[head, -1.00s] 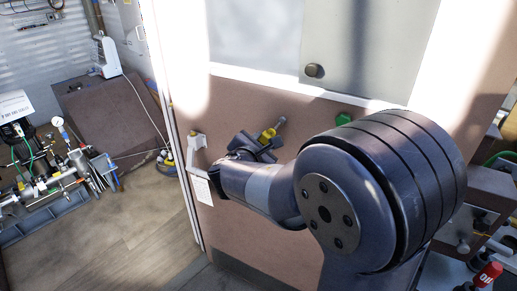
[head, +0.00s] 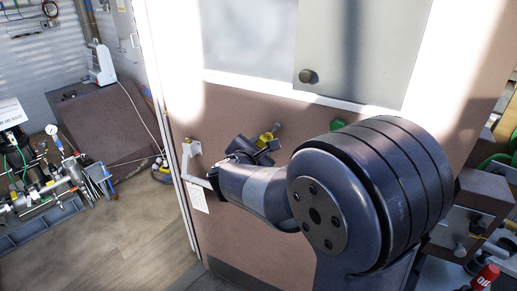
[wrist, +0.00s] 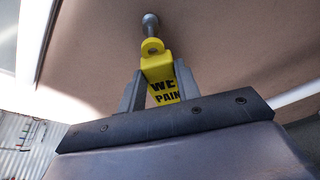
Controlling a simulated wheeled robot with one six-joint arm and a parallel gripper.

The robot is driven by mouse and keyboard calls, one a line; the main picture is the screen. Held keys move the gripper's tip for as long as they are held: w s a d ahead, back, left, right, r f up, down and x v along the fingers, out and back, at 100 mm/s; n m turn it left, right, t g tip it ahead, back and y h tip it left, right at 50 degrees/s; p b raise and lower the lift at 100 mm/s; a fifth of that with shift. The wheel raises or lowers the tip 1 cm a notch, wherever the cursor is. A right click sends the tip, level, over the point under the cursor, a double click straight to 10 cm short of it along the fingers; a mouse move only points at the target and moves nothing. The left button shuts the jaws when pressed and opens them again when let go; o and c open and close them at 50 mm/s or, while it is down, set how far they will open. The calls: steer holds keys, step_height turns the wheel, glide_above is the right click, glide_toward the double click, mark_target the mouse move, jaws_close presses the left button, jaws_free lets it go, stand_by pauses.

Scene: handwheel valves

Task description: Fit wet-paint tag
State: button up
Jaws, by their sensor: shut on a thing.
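The yellow wet-paint tag (wrist: 160,75) has black lettering and a holed tab at its top. My gripper (wrist: 160,88) is shut on its lower part, with one finger on each side. A grey peg (wrist: 151,28) with a rounded head stands out from the brown panel just beyond the tab. The tab overlaps the peg's near end in the wrist view. In the head view, my gripper (head: 256,147) holds the tag (head: 266,137) close to the peg (head: 277,127), partly hidden by my wrist.
A white bracket handle (head: 187,156) with a paper label (head: 199,197) is on the brown door panel (head: 235,235), left of my gripper. A dark round knob (head: 308,76) and a green object (head: 337,125) are above my arm. Piping with a gauge (head: 51,130) stands left.

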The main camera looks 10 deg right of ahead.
mark_target(266, 140)
steer(key=shift+w+d+b, duration=0.3)
steer(key=shift+w+d, duration=0.8)
steer(key=shift+w, duration=0.2)
steer(key=o, duration=1)
steer(key=shift+w, duration=0.1)
steer(key=shift+o, duration=0.2)
steer(key=b+v, duration=0.1)
steer(key=v, duration=1)
steer(key=shift+w+d+f, duration=0.1)
steer(key=shift+w+d, duration=0.05)
steer(key=p+x, duration=0.1)
steer(key=x, duration=0.9)
steer(key=shift+w+d, duration=0.15)
steer(key=shift+w, duration=0.1)
steer(key=shift+s+a, duration=0.4)
steer(key=shift+s, duration=0.1)
